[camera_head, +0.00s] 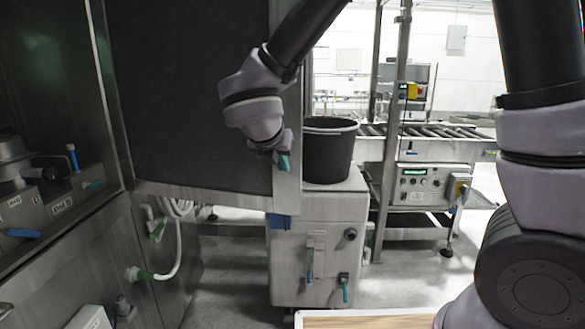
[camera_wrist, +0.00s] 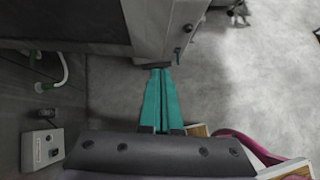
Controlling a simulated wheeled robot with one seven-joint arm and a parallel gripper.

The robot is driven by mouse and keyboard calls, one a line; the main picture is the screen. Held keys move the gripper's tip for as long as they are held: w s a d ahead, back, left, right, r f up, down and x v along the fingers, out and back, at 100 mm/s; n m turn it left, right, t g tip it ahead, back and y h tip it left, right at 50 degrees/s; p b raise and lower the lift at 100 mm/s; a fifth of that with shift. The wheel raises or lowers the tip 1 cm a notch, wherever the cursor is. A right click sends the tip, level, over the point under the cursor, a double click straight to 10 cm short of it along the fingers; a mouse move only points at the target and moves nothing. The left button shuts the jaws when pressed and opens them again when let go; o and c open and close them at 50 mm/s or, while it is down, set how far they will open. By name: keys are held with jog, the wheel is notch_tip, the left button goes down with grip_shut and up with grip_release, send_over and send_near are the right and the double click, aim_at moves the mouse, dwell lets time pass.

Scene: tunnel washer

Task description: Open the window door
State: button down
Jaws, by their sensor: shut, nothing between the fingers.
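The window door (camera_head: 195,95) is a large dark panel with a pale metal frame. It stands out at a wide angle from the washer front at left, and the space beside it shows valves with blue handles. A blue handle (camera_head: 280,222) sits at its lower right corner. My gripper (camera_head: 284,163) is in front of the door's right frame edge, above that handle. In the wrist view its teal fingers (camera_wrist: 160,75) are together and empty, with the tips close to the door frame's edge (camera_wrist: 155,30). Whether they touch it I cannot tell.
A white cabinet (camera_head: 318,250) with a black bucket (camera_head: 330,150) on top stands just behind the door's free edge. A roller conveyor (camera_head: 430,132) and control box (camera_head: 420,184) are farther right. A white hose (camera_head: 178,240) hangs below the door. Grey floor is clear between them.

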aim_at(296, 178)
jog(key=x, duration=0.7)
jog(key=w+r+x, duration=0.1)
jog(key=x, duration=0.2)
jog(key=shift+w+d+f, duration=0.15)
jog(key=shift+w+d, duration=0.15)
jog(key=shift+d, duration=0.05)
jog(key=shift+w+d, duration=0.1)
jog(key=shift+w, duration=0.65)
jog(key=w+d+n+y, duration=0.1)
jog(key=w, duration=0.8)
jog(key=w+d+n+y, duration=0.1)
jog(key=w+d+n, duration=0.1)
jog(key=w, duration=0.8)
jog(key=shift+w+d+y, duration=0.3)
